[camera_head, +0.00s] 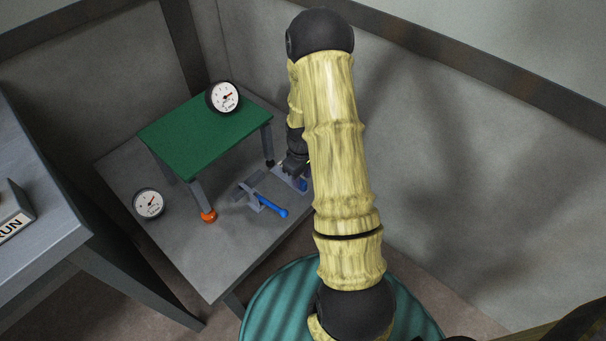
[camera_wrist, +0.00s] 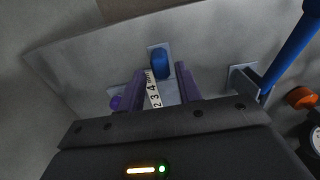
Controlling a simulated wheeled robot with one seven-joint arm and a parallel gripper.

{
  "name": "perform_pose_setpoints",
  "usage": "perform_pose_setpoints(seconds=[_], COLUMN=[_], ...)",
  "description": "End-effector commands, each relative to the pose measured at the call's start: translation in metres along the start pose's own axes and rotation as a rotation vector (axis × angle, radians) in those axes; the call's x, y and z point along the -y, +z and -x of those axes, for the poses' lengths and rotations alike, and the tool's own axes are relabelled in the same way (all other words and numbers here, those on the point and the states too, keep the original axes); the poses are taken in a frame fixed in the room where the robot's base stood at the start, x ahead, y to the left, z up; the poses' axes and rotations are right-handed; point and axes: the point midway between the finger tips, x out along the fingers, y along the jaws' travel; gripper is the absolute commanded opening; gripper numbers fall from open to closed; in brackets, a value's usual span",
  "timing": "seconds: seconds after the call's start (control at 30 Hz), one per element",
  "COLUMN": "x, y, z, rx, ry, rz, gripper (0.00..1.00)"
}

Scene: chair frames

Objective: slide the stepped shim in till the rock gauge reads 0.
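The stepped shim (camera_wrist: 168,95), a grey piece with a white strip numbered 2, 3, 4, lies between my gripper's fingers in the wrist view. A blue knob (camera_wrist: 160,62) stands at its far end; it also shows in the head view (camera_head: 303,185). My gripper (camera_wrist: 162,92) has a purple finger on each side of the shim; whether both touch it is unclear. In the head view my gripper (camera_head: 294,163) is low, beside the green-topped frame (camera_head: 195,142). One dial gauge (camera_head: 223,97) stands on the green top, another (camera_head: 149,204) on the table. Their readings are too small to tell.
A clamp with a blue handle (camera_head: 270,206) sits on the grey table (camera_head: 235,245), left of my gripper; its handle (camera_wrist: 292,45) crosses the wrist view's right side. One frame leg has an orange foot (camera_head: 208,216). A teal ribbed round thing (camera_head: 262,305) stands in front.

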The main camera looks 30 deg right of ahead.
Motion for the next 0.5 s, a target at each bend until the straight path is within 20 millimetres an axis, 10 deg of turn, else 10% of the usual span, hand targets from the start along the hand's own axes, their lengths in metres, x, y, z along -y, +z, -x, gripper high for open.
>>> perform_pose_setpoints(seconds=[0.17,0.33,0.5], x=[-0.0003,-0.0017,-0.0024], y=[0.0001,0.0015,0.0014], z=[-0.0179,-0.0136,-0.013], rx=[0.0,0.0,0.001], ry=[0.001,0.0,-0.001], rz=[-0.001,-0.004,-0.006], gripper=[0.33,0.0,0.0])
